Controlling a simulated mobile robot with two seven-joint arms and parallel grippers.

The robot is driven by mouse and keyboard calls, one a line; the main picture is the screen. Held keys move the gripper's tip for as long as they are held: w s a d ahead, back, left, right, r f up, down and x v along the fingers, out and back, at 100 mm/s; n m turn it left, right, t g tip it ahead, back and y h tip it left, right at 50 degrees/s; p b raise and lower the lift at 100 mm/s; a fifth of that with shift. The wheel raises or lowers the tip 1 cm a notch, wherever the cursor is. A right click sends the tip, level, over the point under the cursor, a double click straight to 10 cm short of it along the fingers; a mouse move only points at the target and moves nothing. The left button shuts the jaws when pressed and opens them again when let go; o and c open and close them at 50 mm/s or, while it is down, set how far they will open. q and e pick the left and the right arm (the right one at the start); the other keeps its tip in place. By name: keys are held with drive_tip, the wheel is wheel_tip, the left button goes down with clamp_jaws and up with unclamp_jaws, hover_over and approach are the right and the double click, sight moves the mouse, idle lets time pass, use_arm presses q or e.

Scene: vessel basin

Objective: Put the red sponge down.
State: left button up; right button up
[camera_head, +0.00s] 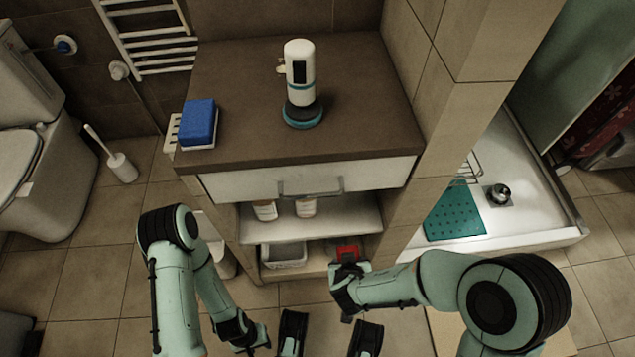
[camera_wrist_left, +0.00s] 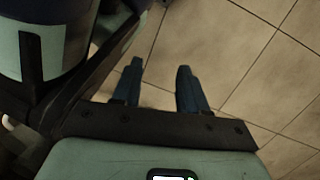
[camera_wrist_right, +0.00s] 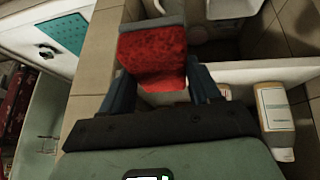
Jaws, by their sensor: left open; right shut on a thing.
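The red sponge (camera_head: 347,252), with a pale grey layer, is at the right end of the cabinet's lowest compartment. It fills the middle of the right wrist view (camera_wrist_right: 152,58). My right gripper (camera_head: 346,268) is shut on it, with one finger on each side. I cannot tell whether the sponge touches the compartment floor. My left gripper (camera_head: 330,322) is open and empty over the floor in front of the cabinet; its fingers also show apart over the tiles in the left wrist view (camera_wrist_left: 157,80).
A grey bin (camera_head: 284,256) stands left of the sponge. Bottles (camera_head: 305,207) stand on the shelf (camera_head: 340,225) above. A blue sponge (camera_head: 199,122) and a white dispenser (camera_head: 300,75) are on the countertop (camera_head: 245,85). A tiled pillar (camera_head: 440,150) bounds the cabinet's right side.

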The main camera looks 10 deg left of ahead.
drive_tip(key=w+p, duration=0.1)
drive_tip(key=w, duration=0.8)
drive_tip(key=w+p, duration=0.1)
drive_tip(key=w, duration=0.3)
drive_tip(key=shift+w+a+r+p, duration=0.1)
drive_tip(key=shift+w+a+p, duration=0.25)
drive_tip(key=shift+a, duration=0.05)
drive_tip(key=shift+w, duration=0.55)
drive_tip(key=shift+w+p, duration=0.5)
drive_tip(key=shift+w, duration=0.65)
drive_tip(key=shift+w+a+f+b, duration=0.1)
drive_tip(key=shift+f+b, duration=0.05)
drive_tip(key=shift+f, duration=0.25)
drive_tip(key=shift+w+a+f+b, duration=0.1)
drive_tip(key=shift+f+b, duration=0.05)
drive_tip(key=shift+f, duration=0.25)
use_arm(q)
drive_tip(key=w+r+t, duration=0.2)
drive_tip(key=w+r, duration=0.1)
drive_tip(key=w, duration=0.2)
drive_tip(key=shift+w+d, duration=0.3)
drive_tip(key=shift+d, duration=0.05)
